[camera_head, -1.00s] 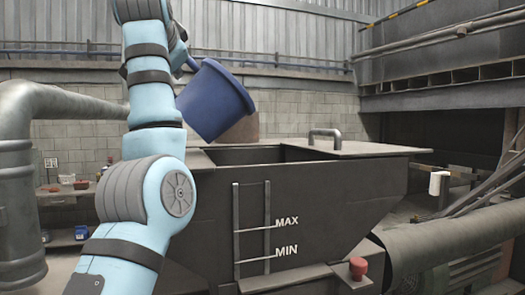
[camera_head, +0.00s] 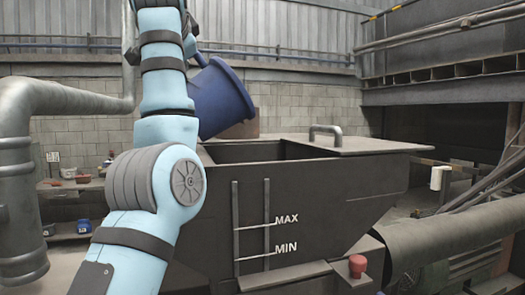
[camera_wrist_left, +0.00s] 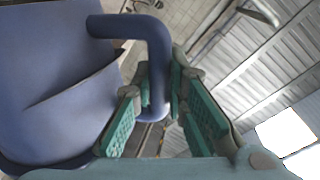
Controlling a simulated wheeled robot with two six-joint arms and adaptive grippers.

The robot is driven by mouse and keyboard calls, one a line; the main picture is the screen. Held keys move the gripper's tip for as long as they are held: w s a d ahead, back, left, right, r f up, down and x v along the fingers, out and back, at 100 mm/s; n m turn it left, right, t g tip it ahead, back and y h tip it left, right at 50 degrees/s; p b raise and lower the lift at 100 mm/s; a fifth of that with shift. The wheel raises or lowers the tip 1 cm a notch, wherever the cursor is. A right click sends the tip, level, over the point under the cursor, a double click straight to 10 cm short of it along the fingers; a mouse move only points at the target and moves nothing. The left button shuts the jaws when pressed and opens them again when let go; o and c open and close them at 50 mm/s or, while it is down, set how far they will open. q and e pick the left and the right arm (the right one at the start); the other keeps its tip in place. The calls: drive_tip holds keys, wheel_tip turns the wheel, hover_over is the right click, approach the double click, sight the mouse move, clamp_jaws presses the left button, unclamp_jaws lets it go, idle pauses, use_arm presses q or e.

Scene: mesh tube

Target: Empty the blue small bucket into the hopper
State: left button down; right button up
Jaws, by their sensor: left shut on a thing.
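The blue bucket (camera_head: 220,98) is tilted in the head view, its rim facing right and upward. It appears above the left end of the dark hopper (camera_head: 335,200) and its open top (camera_head: 250,152); the exact depth between them is hard to tell. In the left wrist view the bucket (camera_wrist_left: 45,75) fills the left side, with its curved handle (camera_wrist_left: 125,27) reaching between the green-padded fingers. My left gripper (camera_wrist_left: 160,95) is shut on that handle. My right gripper is not in view. The bucket's contents cannot be seen.
A flat lid with a bar handle (camera_head: 326,131) covers the hopper's right part. A brownish object (camera_head: 245,129) is partly hidden behind the bucket. A thick grey pipe (camera_head: 20,190) stands at left, another (camera_head: 440,240) at lower right. A red knob (camera_head: 357,266) is in front.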

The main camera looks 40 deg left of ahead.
use_arm(q)
drive_tip(key=shift+w+d+f+m, duration=0.3)
drive_tip(key=shift+w+d+m, duration=0.15)
drive_tip(key=shift+w+m, duration=0.15)
drive_tip(key=shift+d, duration=0.1)
drive_tip(key=shift+w+d+r+m+g, duration=0.15)
drive_tip(key=shift+w+d+m+g, duration=0.15)
drive_tip(key=shift+w, duration=0.1)
drive_tip(key=shift+w, duration=0.1)
